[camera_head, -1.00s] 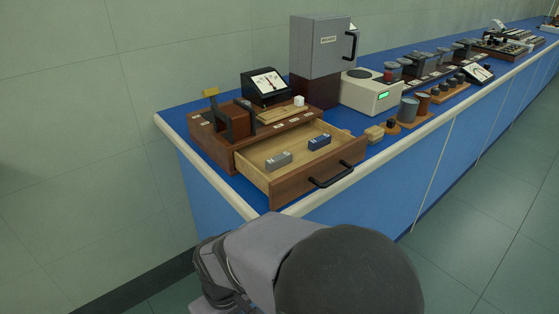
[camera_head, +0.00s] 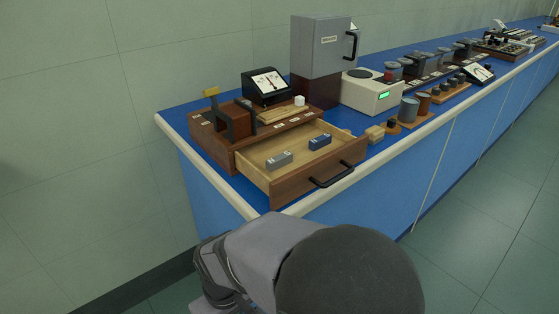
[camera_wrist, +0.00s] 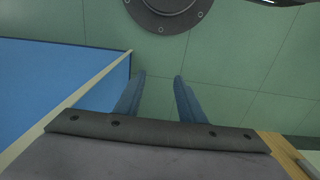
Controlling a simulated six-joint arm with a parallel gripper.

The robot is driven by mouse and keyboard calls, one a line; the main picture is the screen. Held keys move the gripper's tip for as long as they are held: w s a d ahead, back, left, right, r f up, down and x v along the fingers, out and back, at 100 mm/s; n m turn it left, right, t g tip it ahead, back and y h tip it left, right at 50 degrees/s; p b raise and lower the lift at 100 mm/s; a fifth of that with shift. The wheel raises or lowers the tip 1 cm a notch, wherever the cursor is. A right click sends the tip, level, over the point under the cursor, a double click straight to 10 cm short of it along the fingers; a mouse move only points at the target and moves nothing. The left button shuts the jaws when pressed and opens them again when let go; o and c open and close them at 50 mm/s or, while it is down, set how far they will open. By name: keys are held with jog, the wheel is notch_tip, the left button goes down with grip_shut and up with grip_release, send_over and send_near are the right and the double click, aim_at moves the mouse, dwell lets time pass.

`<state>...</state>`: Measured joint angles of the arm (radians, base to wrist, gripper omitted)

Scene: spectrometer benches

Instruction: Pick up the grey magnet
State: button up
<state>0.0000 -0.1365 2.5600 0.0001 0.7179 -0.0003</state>
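The grey magnet (camera_head: 279,160) is a small grey block lying in the open wooden drawer (camera_head: 291,193), on its left side in the head view. A blue magnet-like block (camera_head: 320,142) lies in the same drawer, to its right and apart from it. My gripper (camera_wrist: 158,80) shows in the wrist view as two blue fingers standing apart with nothing between them. It is open, with only green surroundings between the fingers. Neither block shows in the wrist view. In the head view my gripper is not visible; only my arm shows at the bottom.
The drawer sticks out from a wooden box (camera_head: 212,143) on the blue bench. A black-framed meter (camera_head: 267,84) stands behind it. A grey cabinet (camera_head: 318,50) and a beige device (camera_head: 370,94) stand further right. A small wooden block (camera_head: 374,134) sits right of the drawer.

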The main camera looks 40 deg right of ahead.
jog(key=w+d+r+n+g+h+p, duration=0.1)
jog(key=w+d+r+n+h+p, duration=0.25)
jog(key=r+n+p, duration=0.35)
jog(key=w+d+r+n+h+p, duration=0.2)
jog(key=w+r+n+h+p, duration=0.15)
jog(key=r+p, duration=0.55)
jog(key=w+a+r+n+t+h+p, duration=0.1)
jog(key=w+r+n+t+h+p, duration=0.3)
jog(key=w+r+n+p, duration=0.75)
jog(key=m+g+h+p, duration=0.2)
jog(key=m+g+p, duration=0.1)
jog(key=m, duration=0.1)
send_near(275, 159)
jog(key=shift+w+d+f, duration=0.1)
jog(key=shift+d+f, duration=0.3)
jog(key=shift+f, duration=0.05)
jog(key=shift+d+h, duration=0.25)
jog(key=shift+h, duration=0.05)
jog(key=shift+p+x, duration=0.35)
jog(key=shift+x, duration=3.2)
jog(key=shift+a, duration=0.1)
grip_shut()
